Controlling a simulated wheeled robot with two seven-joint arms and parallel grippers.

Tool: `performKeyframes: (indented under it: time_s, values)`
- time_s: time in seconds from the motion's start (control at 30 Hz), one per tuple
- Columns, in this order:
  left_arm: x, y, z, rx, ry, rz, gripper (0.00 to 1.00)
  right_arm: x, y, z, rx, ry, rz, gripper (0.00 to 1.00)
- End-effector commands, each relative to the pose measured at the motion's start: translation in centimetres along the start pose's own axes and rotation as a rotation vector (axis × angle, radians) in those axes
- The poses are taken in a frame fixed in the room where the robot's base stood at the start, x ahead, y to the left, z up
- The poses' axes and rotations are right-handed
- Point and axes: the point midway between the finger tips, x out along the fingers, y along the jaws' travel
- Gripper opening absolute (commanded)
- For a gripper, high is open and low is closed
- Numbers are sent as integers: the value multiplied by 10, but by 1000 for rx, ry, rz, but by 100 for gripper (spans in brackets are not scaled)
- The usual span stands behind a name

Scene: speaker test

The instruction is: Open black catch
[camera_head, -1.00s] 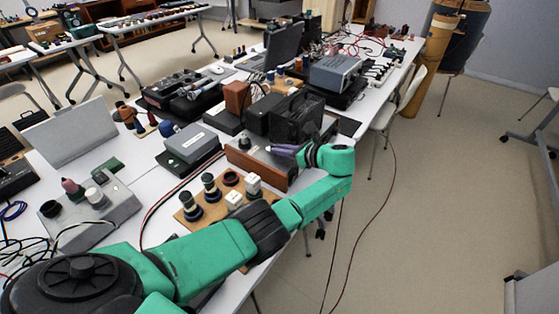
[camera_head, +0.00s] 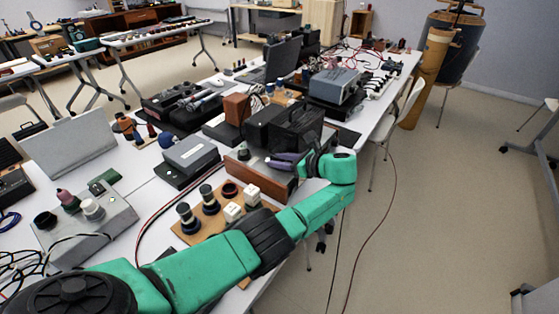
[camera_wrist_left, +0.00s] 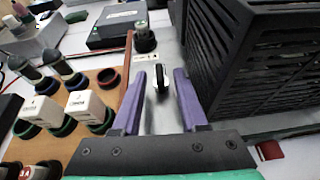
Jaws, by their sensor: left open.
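My left gripper (camera_wrist_left: 160,74) has two purple fingers, spread open, with nothing held between them. A small black catch (camera_wrist_left: 161,78) with a pale edge stands on a grey metal surface (camera_wrist_left: 157,118), in the gap between the fingertips in the left wrist view. Neither finger appears to touch it. In the head view the left gripper (camera_head: 284,161) reaches over the unit with the brown wooden panel (camera_head: 262,180). The catch cannot be made out there. My right gripper is not in view.
A black slotted box (camera_wrist_left: 250,60) stands close to the right finger. A wooden board (camera_wrist_left: 62,125) with dark terminals and white blocks lies to the left. A knobbed post (camera_wrist_left: 144,38) stands beyond the fingertips.

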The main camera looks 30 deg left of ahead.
Motion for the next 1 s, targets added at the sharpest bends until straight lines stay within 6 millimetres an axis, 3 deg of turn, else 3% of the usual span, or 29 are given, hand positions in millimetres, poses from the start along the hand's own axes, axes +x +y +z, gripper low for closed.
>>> performKeyframes:
  time_s: [0.17,0.4,0.6,1.0]
  values:
    - [-24,-1,-1,-1,2,-4,42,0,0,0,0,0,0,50]
    - [-95,-1,-3,0,2,-5,42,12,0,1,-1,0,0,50]
    - [-136,-1,-2,-1,1,-2,42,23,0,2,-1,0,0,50]
    - [-145,0,0,0,0,0,42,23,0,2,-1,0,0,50]
